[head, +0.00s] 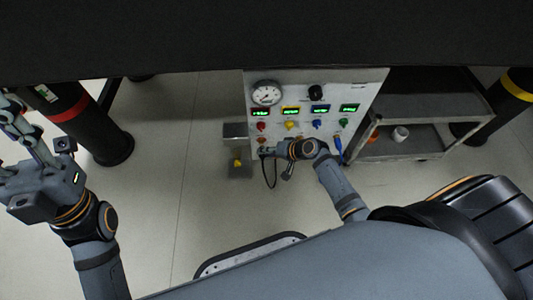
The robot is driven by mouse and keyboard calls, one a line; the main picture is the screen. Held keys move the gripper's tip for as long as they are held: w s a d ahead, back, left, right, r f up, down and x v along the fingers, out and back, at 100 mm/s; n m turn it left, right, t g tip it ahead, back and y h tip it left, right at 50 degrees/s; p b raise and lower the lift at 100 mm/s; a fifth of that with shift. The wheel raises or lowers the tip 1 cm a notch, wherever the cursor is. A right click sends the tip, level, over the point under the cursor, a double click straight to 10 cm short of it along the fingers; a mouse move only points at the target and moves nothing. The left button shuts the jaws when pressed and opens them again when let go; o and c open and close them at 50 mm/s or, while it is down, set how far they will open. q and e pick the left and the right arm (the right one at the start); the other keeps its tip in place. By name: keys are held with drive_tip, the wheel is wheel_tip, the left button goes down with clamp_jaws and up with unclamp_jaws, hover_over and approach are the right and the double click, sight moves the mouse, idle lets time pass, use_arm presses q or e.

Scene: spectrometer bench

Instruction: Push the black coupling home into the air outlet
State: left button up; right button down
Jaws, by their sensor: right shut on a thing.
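The instrument panel (292,104) stands upright ahead, with a gauge, lit displays and coloured fittings on its face. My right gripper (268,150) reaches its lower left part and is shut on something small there. A thin black hose (270,184) loops down from beside the fingertips, so the held thing looks like the black coupling. The coupling itself is mostly hidden by the fingers, and I cannot tell how far it sits in the outlet. The air outlet is not clearly visible. My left gripper (20,125) is at the far left, away from the panel; its fingertips are unclear.
A round gauge (266,93) and a black knob (316,92) sit high on the panel. A blue plug (338,146) is at its lower right. A grey cart (412,139) with a white cup (400,134) stands right. A grey box with a yellow part (238,162) is left.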

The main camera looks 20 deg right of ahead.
drive_tip(key=shift+w+d, duration=0.1)
drive_tip(key=shift+w, duration=0.25)
idle(0.3)
drive_tip(key=shift+w+d+b, duration=0.2)
drive_tip(key=shift+w+b, duration=0.2)
drive_tip(key=shift+w, duration=0.3)
drive_tip(key=shift+w+r, duration=0.1)
idle(0.5)
drive_tip(key=c, duration=1.1)
unclamp_jaws()
drive_tip(key=v, duration=1.2)
